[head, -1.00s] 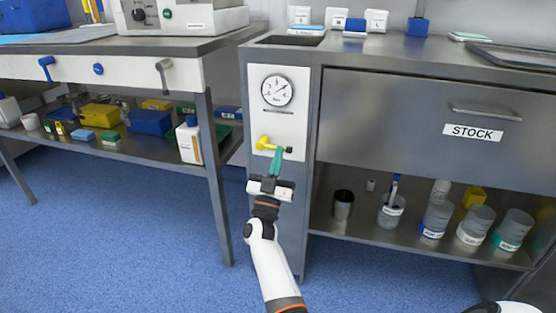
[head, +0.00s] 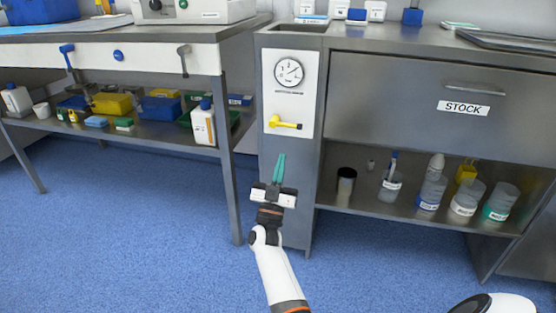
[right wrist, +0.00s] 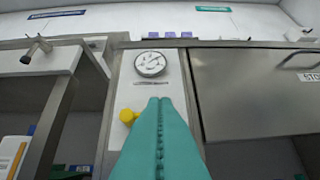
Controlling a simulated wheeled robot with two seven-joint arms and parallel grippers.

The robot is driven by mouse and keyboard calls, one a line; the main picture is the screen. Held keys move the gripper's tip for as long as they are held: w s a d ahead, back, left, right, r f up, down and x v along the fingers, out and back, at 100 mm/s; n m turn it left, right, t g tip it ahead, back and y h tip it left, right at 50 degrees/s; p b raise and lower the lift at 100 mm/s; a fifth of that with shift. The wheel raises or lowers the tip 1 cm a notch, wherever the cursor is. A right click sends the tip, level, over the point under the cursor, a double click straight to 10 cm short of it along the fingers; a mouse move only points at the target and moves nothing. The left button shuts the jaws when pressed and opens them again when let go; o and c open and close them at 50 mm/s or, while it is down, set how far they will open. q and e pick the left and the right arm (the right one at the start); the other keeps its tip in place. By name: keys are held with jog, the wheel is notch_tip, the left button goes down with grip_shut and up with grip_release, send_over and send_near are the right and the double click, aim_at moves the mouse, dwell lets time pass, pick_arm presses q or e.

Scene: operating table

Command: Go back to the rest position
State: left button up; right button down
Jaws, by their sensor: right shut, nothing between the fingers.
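My right gripper (head: 279,170) has green fingers and is shut, with nothing between them. It is in front of the cabinet's left post, below the yellow valve handle (head: 286,124) and apart from it. The handle lies horizontal on a white panel (head: 305,108) under a round gauge (head: 289,73). In the right wrist view the shut fingers (right wrist: 160,103) point up toward the panel, and the yellow handle (right wrist: 128,116) shows partly beside them at left. At the lower right of the head view a white and black rounded part of mine shows. My left gripper is not in view.
The steel cabinet has a STOCK drawer (head: 424,98) and an open shelf (head: 420,216) with several labelled jars. A steel table (head: 228,150) stands at left, with bottles and boxes on its lower shelf. The blue floor (head: 140,230) in front is clear.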

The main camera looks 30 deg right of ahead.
jog(key=shift+s+a+f, duration=0.2)
jog(key=shift+s+f, duration=0.05)
jog(key=shift+f, duration=0.1)
jog(key=shift+r, duration=0.1)
